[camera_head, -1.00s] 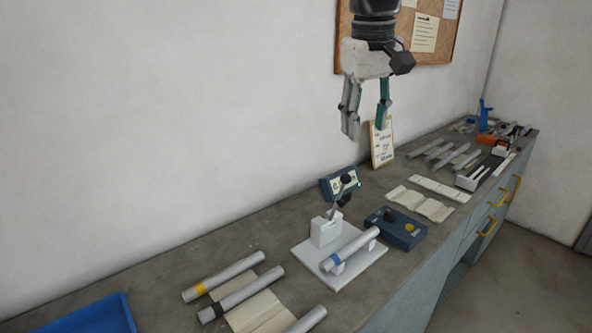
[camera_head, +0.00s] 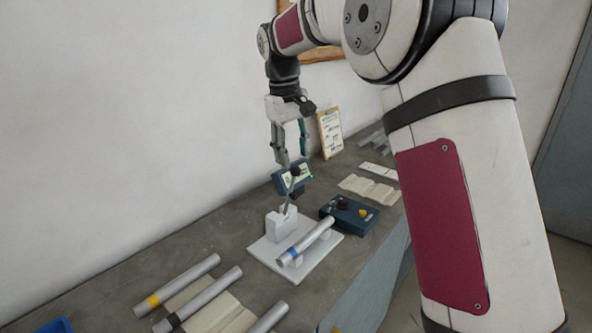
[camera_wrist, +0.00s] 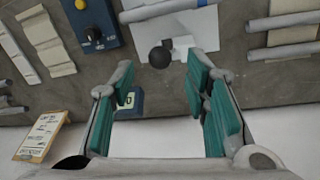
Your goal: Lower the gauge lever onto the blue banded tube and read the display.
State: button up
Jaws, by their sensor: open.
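The tube with the blue band (camera_head: 308,240) lies across supports on the white jig plate (camera_head: 325,258). The gauge lever (camera_head: 287,203) rises from the white block (camera_head: 280,222), tilted up, clear of the tube, with a black knob (camera_head: 295,171) on top. The display (camera_head: 279,183) stands behind it with a lit greenish face; its reading is too small to tell. My gripper (camera_head: 292,160) is open, pointing down just above the lever knob. In the wrist view, the knob (camera_wrist: 160,57) is ahead between the open fingertips (camera_wrist: 161,72); the left finger partly covers the display (camera_wrist: 132,103).
A dark blue control box (camera_head: 348,214) stands right of the jig. Yellow-banded (camera_head: 180,284) and black-banded (camera_head: 200,300) tubes lie front left on a cream holder. A clipboard (camera_head: 330,132) leans on the wall behind.

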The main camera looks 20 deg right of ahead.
aim_at(296, 169)
jog(key=f, duration=0.6)
jog(key=shift+w+d+p, duration=0.15)
jog(key=shift+d+p, duration=0.25)
jog(key=shift+r, duration=0.1)
jog(key=c, duration=0.8)
